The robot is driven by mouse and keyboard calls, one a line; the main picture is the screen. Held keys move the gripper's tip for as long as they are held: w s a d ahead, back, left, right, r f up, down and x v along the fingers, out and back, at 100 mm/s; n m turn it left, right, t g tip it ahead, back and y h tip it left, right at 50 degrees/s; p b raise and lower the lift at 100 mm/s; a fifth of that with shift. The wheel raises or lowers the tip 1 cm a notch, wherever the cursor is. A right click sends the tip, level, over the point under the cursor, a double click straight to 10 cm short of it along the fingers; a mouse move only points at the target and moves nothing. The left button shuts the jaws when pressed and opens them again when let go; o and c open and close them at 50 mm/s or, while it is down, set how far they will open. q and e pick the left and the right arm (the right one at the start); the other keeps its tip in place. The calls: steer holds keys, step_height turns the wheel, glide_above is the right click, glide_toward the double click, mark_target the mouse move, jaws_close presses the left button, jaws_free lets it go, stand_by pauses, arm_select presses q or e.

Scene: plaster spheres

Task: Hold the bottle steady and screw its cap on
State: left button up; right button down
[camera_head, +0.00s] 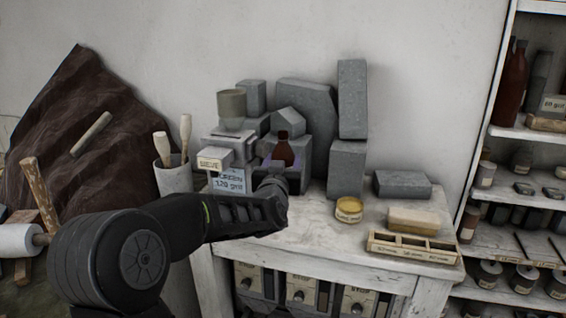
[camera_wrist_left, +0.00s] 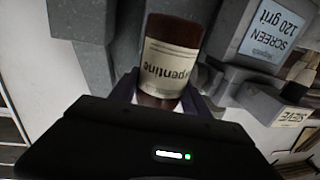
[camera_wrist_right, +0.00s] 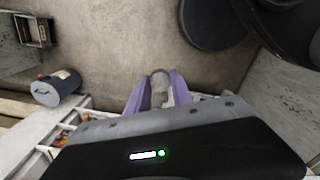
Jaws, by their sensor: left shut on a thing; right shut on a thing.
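The brown bottle (camera_head: 283,154), with a cream "turpentine" label, stands upright over the cluttered bench. My left gripper (camera_head: 283,166) is shut on its lower part. In the left wrist view the bottle (camera_wrist_left: 172,62) sits between the purple fingers, its label upside down in the picture. Whether its neck is bare is too small to tell. My right gripper (camera_wrist_right: 158,92) is out of the head view. In the right wrist view it is shut on a small pale grey round-ended thing, seemingly the cap (camera_wrist_right: 160,82), with floor behind it, away from the bottle.
Grey blocks (camera_head: 306,105) are stacked behind the bottle. A "SIEVE" box (camera_head: 214,160) and a "SCREEN 120 grit" box (camera_head: 229,181) are close at its left. Bare worktop (camera_head: 310,217) shows in front.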

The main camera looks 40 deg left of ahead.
arm_select(q)
steer(key=shift+r, duration=0.1)
jaws_close()
stand_by(0.6)
